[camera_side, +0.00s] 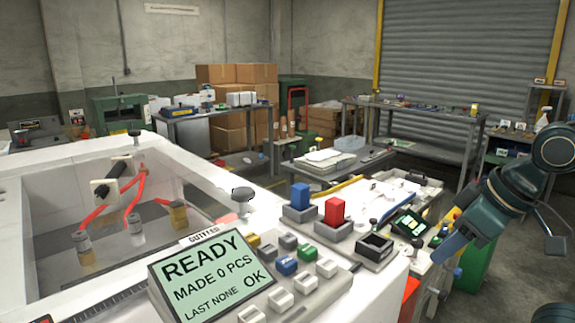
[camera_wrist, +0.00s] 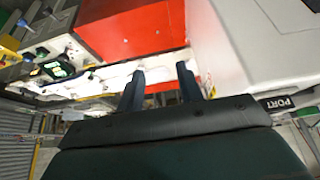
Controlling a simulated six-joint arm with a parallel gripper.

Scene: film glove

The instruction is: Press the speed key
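A control panel with a tilted display (camera_side: 214,277) stands at the front in the side view. The display reads READY, MADE 0 PCS, LAST NONE, OK. No key legends are readable, so I cannot tell which is the speed key. My gripper (camera_side: 441,254) is at the right, well to the right of the keypad. In the wrist view my gripper (camera_wrist: 161,84) shows two dark fingers apart with nothing between them. The keypad is not identifiable there.
A blue block (camera_side: 300,196) and a red block (camera_side: 335,210) stand in grey holders behind the keypad. A black-topped box (camera_side: 375,247) and a small dark screen (camera_side: 410,224) lie between them and my gripper. A white machine tub with red tubes fills the left.

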